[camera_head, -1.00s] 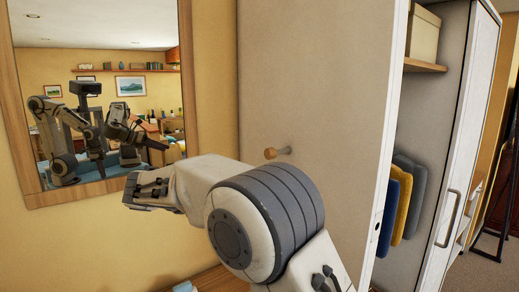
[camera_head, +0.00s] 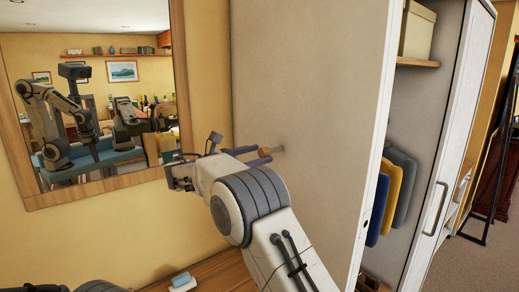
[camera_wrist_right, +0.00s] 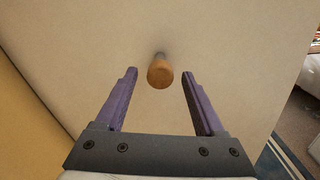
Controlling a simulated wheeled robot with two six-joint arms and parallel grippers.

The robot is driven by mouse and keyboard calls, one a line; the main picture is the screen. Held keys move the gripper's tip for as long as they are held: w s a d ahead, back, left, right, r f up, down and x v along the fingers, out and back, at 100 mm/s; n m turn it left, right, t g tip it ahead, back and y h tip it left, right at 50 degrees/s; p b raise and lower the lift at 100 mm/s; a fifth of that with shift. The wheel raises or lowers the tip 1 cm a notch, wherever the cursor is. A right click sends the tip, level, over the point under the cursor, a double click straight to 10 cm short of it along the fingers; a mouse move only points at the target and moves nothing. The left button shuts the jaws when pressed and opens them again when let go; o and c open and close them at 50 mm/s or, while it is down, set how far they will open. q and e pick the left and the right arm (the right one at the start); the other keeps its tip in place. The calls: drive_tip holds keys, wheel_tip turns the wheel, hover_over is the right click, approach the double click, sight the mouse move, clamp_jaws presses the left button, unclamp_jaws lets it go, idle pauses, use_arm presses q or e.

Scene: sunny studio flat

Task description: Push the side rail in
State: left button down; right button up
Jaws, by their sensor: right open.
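The side rail (camera_head: 276,149) is a short peg with a round wooden knob. It sticks out from the beige side panel of the wardrobe in the head view. The knob shows its round end in the right wrist view (camera_wrist_right: 160,74). My right gripper (camera_head: 262,156) is open and points at the panel, its purple fingers close to the rail. In the right wrist view the knob appears between the two fingertips, with a gap on each side. I cannot tell whether the tips reach past it. My left gripper is not directly in view.
The wardrobe (camera_head: 310,80) stands open to the right, with hanging clothes (camera_head: 402,190) and a box (camera_head: 417,32) on a shelf. A wood-framed mirror (camera_head: 100,100) on the yellow wall reflects my arms. A small white and blue item (camera_head: 182,282) lies on a wooden top below.

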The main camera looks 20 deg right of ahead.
drive_tip(key=shift+w+d, duration=0.15)
drive_tip(key=shift+d, duration=0.4)
drive_tip(key=shift+f, duration=0.1)
clamp_jaws()
idle(1.0)
